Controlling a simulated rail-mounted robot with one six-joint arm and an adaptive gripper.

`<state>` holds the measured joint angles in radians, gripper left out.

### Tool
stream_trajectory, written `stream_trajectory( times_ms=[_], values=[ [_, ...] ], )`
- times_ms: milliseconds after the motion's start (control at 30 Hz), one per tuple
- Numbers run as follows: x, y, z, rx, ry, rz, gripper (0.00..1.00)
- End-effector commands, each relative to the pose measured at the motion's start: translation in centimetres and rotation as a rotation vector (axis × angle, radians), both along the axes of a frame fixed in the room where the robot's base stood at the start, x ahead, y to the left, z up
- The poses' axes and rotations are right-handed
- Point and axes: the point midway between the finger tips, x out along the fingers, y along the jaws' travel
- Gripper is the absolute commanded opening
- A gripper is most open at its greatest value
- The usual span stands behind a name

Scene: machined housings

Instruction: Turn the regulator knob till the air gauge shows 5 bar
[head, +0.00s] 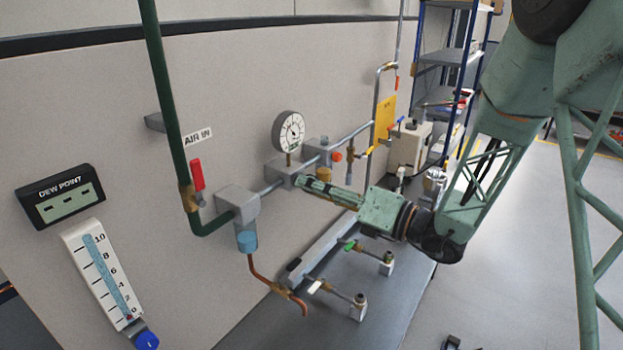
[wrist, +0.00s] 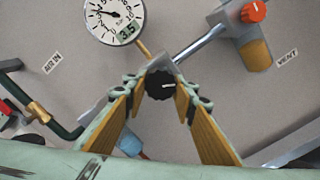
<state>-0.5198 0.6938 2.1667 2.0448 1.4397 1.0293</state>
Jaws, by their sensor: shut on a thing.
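The regulator knob (wrist: 159,84) is black and round, with a white mark pointing right in the wrist view. My gripper (wrist: 163,92) is shut on it, one finger on each side. In the head view my gripper (head: 302,183) reaches the grey regulator block (head: 283,172) on the pipe line and hides the knob. The air gauge (head: 288,130) is a round white dial above the block. In the wrist view the gauge (wrist: 112,14) is cut off at the top; its small display seems to read 3.5 bar.
A red-handled valve (head: 197,176) on the green AIR IN pipe (head: 163,90) stands left. A grey block with an orange-red knob (wrist: 253,12) sits beside the VENT label (wrist: 287,58). Valves with green (head: 350,245) and white handles lie below. A dew point panel (head: 60,197) hangs left.

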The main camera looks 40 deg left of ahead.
Motion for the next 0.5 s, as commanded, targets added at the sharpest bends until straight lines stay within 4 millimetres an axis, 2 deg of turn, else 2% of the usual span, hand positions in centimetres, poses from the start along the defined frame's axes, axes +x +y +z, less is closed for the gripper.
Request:
stream_trajectory(
  times_ms=[500],
  values=[
    [-0.11, -0.01, 0.39, -0.011, 0.363, -0.001, 0.14]
  ],
)
